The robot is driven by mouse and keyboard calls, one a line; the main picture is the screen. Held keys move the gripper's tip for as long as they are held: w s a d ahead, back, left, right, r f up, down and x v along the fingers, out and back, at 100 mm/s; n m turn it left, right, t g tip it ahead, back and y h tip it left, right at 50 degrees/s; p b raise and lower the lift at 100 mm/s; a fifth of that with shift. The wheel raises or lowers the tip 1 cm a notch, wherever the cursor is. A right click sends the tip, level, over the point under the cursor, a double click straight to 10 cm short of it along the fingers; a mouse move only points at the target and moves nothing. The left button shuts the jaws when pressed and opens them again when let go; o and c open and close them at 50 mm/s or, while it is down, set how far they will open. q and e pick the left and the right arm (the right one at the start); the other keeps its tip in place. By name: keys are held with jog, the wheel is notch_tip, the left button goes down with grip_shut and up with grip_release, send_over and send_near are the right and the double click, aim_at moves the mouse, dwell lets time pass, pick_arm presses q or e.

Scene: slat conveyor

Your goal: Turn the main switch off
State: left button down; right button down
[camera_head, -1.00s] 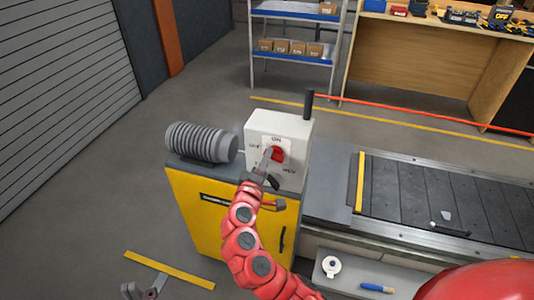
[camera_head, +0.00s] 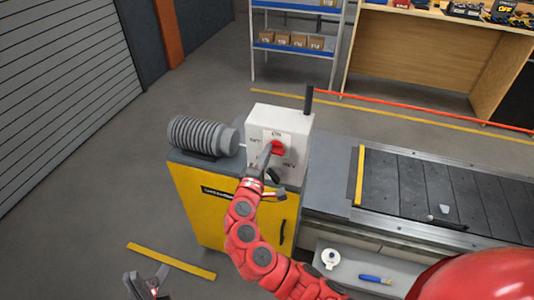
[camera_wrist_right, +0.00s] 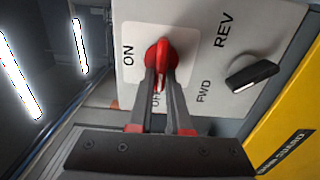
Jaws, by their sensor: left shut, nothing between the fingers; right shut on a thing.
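The main switch is a red rotary knob (camera_head: 278,148) on the white control box (camera_head: 296,124), with ON lettered above it in the head view. In the right wrist view the red knob (camera_wrist_right: 163,52) sits between my right fingertips, its grip running down toward the partly hidden OFF lettering. My right gripper (camera_wrist_right: 161,78) is shut on this knob; it also shows in the head view (camera_head: 267,153). A black knob (camera_wrist_right: 252,75) beside REV and FWD is apart from the fingers. My left gripper (camera_head: 146,284) is shut and empty, low at the left of the head view.
The box stands on a yellow cabinet (camera_head: 203,205) beside a grey ribbed motor (camera_head: 197,136). A dark post (camera_head: 309,98) rises behind the box. The slat conveyor (camera_head: 430,190) extends right. A shelf (camera_head: 372,268) below holds a tape roll (camera_head: 330,258) and a blue marker (camera_head: 375,279).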

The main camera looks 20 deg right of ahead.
jog(key=c, duration=0.9)
grip_release()
jog(key=shift+o, duration=0.2)
jog(key=b+v, duration=0.3)
jog(key=v, duration=1.4)
jog(key=shift+s+a, duration=0.2)
jog(key=shift+w+f, duration=0.1)
